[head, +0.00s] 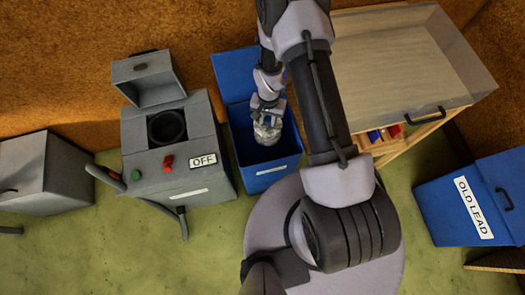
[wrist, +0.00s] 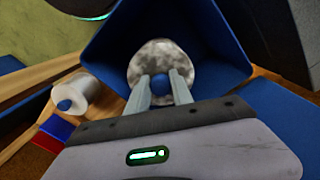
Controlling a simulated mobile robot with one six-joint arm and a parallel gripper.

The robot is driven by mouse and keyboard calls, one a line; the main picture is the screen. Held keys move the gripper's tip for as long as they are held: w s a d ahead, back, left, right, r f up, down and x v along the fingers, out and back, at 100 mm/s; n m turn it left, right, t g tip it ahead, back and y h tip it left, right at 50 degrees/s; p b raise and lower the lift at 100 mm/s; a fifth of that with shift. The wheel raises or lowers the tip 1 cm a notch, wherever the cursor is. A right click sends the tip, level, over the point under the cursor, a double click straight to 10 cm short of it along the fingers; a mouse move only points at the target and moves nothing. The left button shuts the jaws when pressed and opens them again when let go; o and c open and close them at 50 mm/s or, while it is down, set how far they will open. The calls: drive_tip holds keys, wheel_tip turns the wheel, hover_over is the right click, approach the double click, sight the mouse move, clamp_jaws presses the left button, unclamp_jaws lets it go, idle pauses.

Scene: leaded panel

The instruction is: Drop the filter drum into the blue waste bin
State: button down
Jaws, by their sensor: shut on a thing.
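The filter drum, mottled grey and white, hangs from my gripper (head: 268,104) in the head view (head: 268,131). In the wrist view, my gripper (wrist: 165,88) has its two fingers closed on the blue knob of the drum (wrist: 165,56). The drum is over the mouth of the blue waste bin (head: 245,150), whose lid stands open behind it. The bin's inner walls show around the drum in the wrist view (wrist: 105,45). How deep the drum sits relative to the rim is hard to tell.
A grey machine (head: 150,185) labelled OFF stands left of the bin, its lid up and its round opening dark. A wooden cabinet (head: 390,60) stands at right. A white roll with a blue knob (wrist: 88,90) lies nearby. A blue OLD LEAD box (head: 445,215) is far right.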

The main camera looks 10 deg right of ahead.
drive_tip(key=c, duration=1)
unclamp_jaws()
drive_tip(key=shift+r, duration=0.1)
drive_tip(key=shift+c, duration=0.2)
wheel_tip(320, 180, up, 18)
drive_tip(key=p, duration=0.6)
drive_tip(key=shift+f, duration=0.25)
